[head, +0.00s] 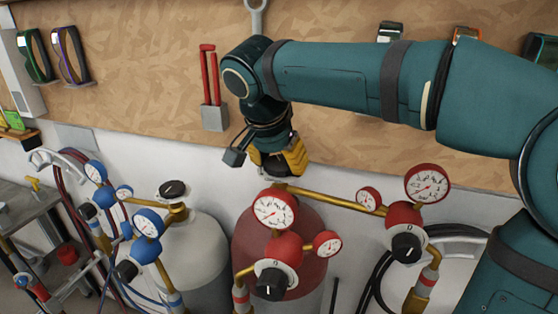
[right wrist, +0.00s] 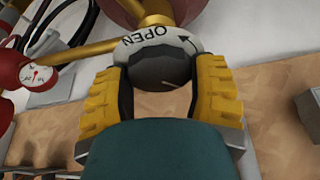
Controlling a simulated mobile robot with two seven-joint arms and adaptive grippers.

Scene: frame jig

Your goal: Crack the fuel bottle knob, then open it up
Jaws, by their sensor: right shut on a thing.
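The fuel bottle is the dark red cylinder (head: 318,236) at the lower middle of the head view, with red-rimmed gauges and brass pipework in front of it. Its dark round top knob (right wrist: 160,66) shows in the right wrist view, inside a pale collar lettered OPEN with a curved arrow (right wrist: 187,42). My right gripper (right wrist: 162,78) has its yellow fingers on both sides of the knob and is shut on it. My left gripper is not in view.
A grey-white bottle (head: 195,250) with blue regulators (head: 148,224) and a black top knob (head: 173,189) stands to the left. Red regulators (head: 404,216) with black knobs stand close in front and right. Hoses hang at both sides. The chipboard wall (head: 140,95) is close behind.

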